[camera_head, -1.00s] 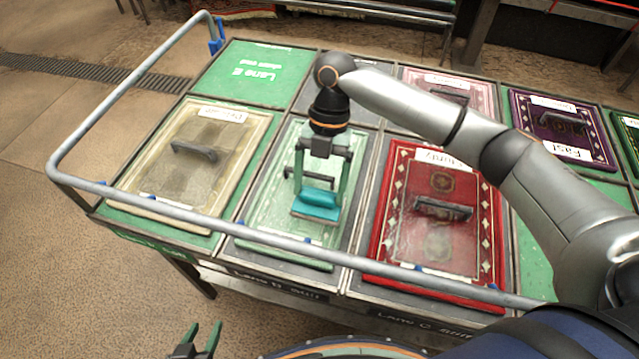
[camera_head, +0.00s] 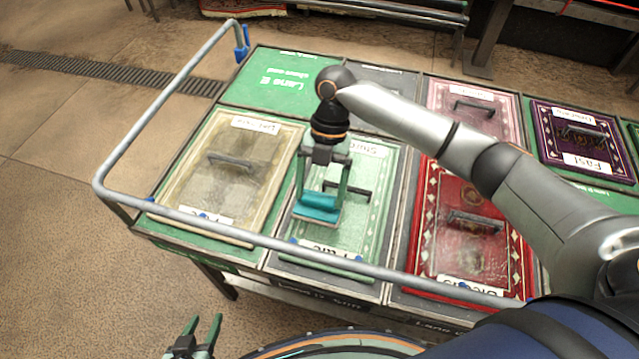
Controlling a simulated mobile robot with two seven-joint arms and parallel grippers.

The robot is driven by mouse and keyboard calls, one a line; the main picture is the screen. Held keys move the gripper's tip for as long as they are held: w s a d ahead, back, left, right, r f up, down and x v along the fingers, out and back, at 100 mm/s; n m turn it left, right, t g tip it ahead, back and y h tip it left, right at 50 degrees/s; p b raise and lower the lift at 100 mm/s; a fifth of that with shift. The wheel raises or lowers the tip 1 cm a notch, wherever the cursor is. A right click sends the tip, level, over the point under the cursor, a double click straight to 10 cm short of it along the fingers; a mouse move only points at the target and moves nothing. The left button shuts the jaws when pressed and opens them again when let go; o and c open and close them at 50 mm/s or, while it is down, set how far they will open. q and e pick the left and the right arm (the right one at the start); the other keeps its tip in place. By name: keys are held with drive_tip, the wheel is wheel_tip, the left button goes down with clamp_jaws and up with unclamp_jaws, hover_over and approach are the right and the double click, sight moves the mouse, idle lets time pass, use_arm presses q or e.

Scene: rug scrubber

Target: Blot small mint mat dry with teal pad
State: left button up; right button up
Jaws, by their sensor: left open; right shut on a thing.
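The small mint mat (camera_head: 372,222) lies in a framed lane in the middle of the table, with pale labels at its far and near ends. A dark handle (camera_head: 347,188) shows over it. My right gripper (camera_head: 320,200) is shut on the teal pad (camera_head: 319,207), over the near left part of the mint mat. Whether the pad touches the mat I cannot tell. My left gripper (camera_head: 198,335) is open and empty at the bottom of the picture, apart from the table.
A beige mat (camera_head: 205,180) lies to the left and a red mat (camera_head: 470,245) to the right, each with a handle. A grey rail (camera_head: 125,155) runs around the table's left and near edges. Pink (camera_head: 455,95) and purple (camera_head: 570,135) mats lie further back. A green panel (camera_head: 295,80) at the back left is bare.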

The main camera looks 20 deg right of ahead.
drive_tip(key=shift+w+a+f, duration=0.1)
drive_tip(key=shift+w+a, duration=0.05)
drive_tip(key=shift+a, duration=0.05)
wheel_tip(320, 180, down, 5)
drive_tip(key=b, duration=0.4)
drive_tip(key=shift+r, duration=0.2)
drive_tip(key=shift+f, duration=0.15)
drive_tip(key=shift+f, duration=0.15)
drive_tip(key=shift+f, duration=0.25)
idle(1.9)
